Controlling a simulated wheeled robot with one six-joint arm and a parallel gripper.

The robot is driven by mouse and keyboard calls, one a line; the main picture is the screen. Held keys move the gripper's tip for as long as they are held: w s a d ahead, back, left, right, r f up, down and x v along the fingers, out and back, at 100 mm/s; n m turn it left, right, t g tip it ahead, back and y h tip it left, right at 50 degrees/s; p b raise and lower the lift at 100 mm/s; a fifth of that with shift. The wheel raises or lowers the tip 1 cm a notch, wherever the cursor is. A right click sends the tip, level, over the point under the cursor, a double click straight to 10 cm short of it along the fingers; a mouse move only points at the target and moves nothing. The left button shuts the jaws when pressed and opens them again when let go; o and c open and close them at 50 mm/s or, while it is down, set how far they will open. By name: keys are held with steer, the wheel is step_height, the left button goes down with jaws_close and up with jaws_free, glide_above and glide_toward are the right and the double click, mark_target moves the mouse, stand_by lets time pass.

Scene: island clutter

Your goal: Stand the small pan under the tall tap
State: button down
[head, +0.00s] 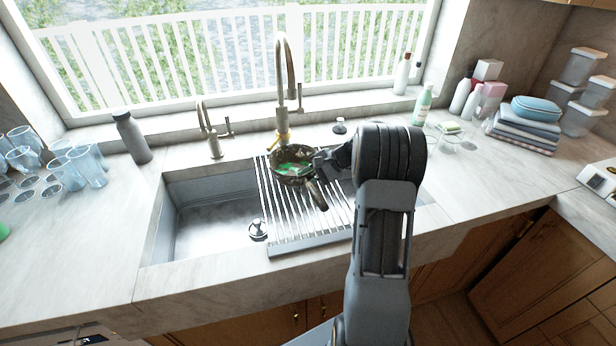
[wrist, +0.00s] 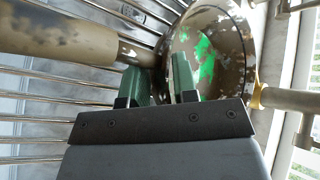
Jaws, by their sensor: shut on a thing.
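The small pan (head: 290,172) is dark and speckled, with green patches inside and a brown handle (head: 318,196) pointing toward the front. It is at the back of the drying rack, just in front of the tall tap (head: 282,85), whose spout end is above the pan area. In the wrist view the pan (wrist: 232,50) shows its bowl, with the handle (wrist: 60,38) at left and part of the tap (wrist: 290,100) close at right. My gripper (head: 320,162) is shut on the pan near where the handle meets the bowl; its fingers also show in the wrist view (wrist: 160,78). I cannot tell whether the pan touches the rack.
The rack (head: 290,225) spans part of the sink (head: 205,220). A shorter tap (head: 208,130) and a grey bottle (head: 132,138) stand at left, beyond them glasses (head: 88,165). A green-white bottle (head: 422,105) and folded towels (head: 525,130) are at right.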

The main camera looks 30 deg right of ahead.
steer(key=shift+f+b, duration=0.35)
steer(key=shift+f, duration=0.1)
stand_by(0.6)
steer(key=c, duration=0.8)
jaws_free()
steer(key=shift+f, duration=0.15)
steer(key=shift+s, duration=0.1)
steer(key=b+v, duration=0.1)
steer(key=v, duration=1.3)
steer(key=shift+a, duration=0.1)
